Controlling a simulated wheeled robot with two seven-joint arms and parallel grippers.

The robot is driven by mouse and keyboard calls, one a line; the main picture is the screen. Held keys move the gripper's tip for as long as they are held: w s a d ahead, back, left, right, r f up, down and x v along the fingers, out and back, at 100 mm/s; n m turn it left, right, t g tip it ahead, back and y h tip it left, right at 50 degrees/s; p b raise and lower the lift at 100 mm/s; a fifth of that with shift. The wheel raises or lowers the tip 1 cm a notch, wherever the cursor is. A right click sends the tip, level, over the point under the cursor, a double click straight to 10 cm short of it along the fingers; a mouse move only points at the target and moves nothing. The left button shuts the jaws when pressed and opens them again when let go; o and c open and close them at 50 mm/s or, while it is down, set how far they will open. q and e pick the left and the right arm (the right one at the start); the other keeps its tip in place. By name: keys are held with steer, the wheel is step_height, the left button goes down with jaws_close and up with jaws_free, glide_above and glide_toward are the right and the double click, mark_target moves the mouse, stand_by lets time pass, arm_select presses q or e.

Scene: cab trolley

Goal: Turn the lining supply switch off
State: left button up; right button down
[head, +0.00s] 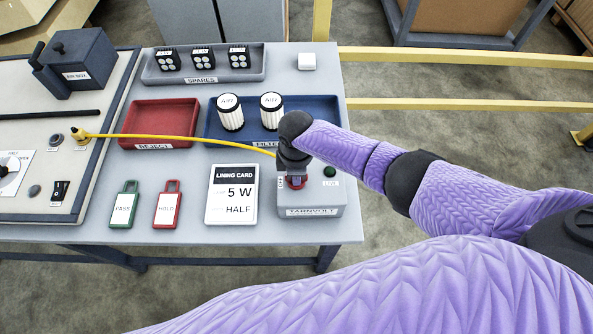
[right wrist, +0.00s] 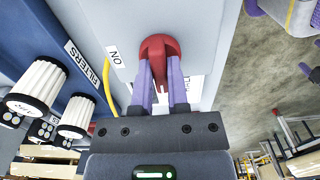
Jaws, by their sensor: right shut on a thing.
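The lining supply box (head: 312,200) is grey, marked TARNVOLT, and stands at the table's right front. Its red switch knob (right wrist: 158,47) shows clearly in the right wrist view, beside a white ON label (right wrist: 114,56). My right gripper (head: 296,180) reaches down onto the box from above. In the wrist view its two fingers (right wrist: 162,82) are shut on the red knob, one on each side. In the head view only a bit of red shows under the gripper. A green lamp (head: 330,171) sits right of the knob.
A yellow cable (head: 190,137) runs from the left panel (head: 95,115) to the supply box. The blue filters tray (head: 325,106) with two white filters lies behind. Yellow rails (head: 460,58) pass at the right.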

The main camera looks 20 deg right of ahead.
arm_select(q)
steer(key=shift+d, duration=0.1)
steer(key=shift+a, duration=0.25)
arm_select(e)
steer(key=c, duration=0.6)
jaws_free()
arm_select(q)
steer(key=shift+a, duration=0.2)
arm_select(e)
steer(key=shift+r, duration=0.35)
arm_select(q)
steer(key=r+p, duration=0.2)
steer(key=d+r+p, duration=0.1)
steer(key=r+p, duration=0.1)
steer(key=shift+w+r, duration=0.1)
steer(key=shift+w, duration=0.1)
arm_select(e)
step_height(320, 180, up, 9)
steer(key=shift+r, duration=0.15)
arm_select(q)
steer(key=shift+a, duration=0.1)
arm_select(e)
steer(key=shift+a, duration=0.1)
